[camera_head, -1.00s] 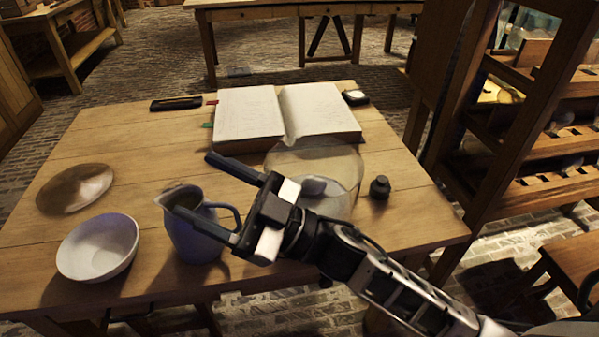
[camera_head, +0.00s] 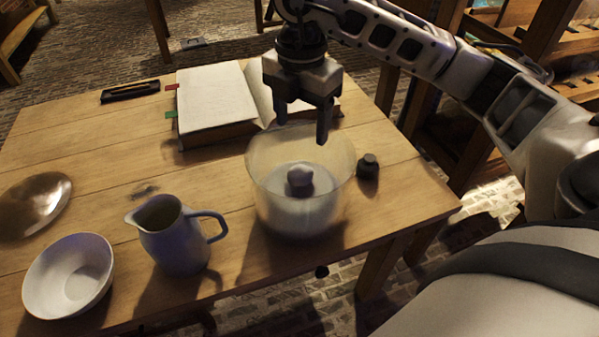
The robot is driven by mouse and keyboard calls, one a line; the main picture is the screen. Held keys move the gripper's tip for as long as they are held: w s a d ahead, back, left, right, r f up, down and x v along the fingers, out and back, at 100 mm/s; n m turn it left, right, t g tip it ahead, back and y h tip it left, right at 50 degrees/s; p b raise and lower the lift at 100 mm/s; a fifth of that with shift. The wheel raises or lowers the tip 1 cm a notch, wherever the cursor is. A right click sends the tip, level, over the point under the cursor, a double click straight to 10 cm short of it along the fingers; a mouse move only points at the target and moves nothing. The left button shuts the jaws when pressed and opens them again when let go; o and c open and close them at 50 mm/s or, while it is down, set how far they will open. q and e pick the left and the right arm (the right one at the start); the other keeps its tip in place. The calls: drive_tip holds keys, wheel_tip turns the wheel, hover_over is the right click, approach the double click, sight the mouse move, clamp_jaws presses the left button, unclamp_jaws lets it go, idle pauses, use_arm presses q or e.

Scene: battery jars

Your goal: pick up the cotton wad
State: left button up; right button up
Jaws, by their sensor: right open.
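A clear glass jar (camera_head: 262,205) stands on the table near its front right. My right gripper (camera_head: 302,128) points down at the jar's mouth, above the lump. Its two fingers are apart with nothing between them. The fingertips overlap the jar's far rim in the picture, and I cannot tell whether they are inside it. My left gripper is not in view.
A blue-grey jug (camera_head: 176,240) and a white bowl (camera_head: 68,275) stand left of the jar, with a shiny round dish (camera_head: 35,203) beyond. An open book (camera_head: 215,98) lies behind, a dark case (camera_head: 130,92) to its left. A small dark bottle (camera_head: 368,167) stands right of the jar.

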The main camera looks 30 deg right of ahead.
hover_over(301, 169)
drive_tip(key=f, duration=0.6)
drive_tip(key=shift+s+a+f, duration=0.25)
drive_tip(key=shift+s+a, duration=0.05)
drive_tip(key=shift+s, duration=0.05)
drive_tip(key=shift+w+d+f+p, duration=0.15)
drive_tip(key=shift+f, duration=1.2)
drive_tip(key=shift+w+d+f+p, duration=0.1)
drive_tip(key=shift+w+f+p, duration=0.05)
drive_tip(key=shift+f, duration=1.15)
drive_tip(key=c, duration=1)
